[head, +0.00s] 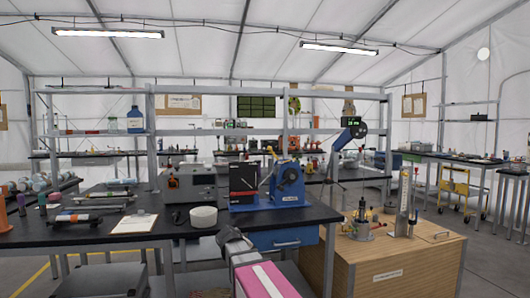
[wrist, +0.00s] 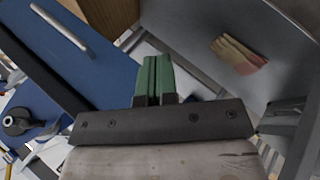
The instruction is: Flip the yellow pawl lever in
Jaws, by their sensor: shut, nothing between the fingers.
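A blue winch-like device (head: 289,182) with a round drum stands on the black bench in the head view, beside a dark box with a red edge (head: 243,180).
A blue drawer (head: 286,239) hangs under the bench; its handle (wrist: 60,26) shows in the wrist view. A white bowl (head: 203,217) and a clipboard (head: 134,222) lie on the bench. A wooden cabinet (head: 398,270) stands to the right. A grey shelf surface (wrist: 265,75) lies below my gripper.

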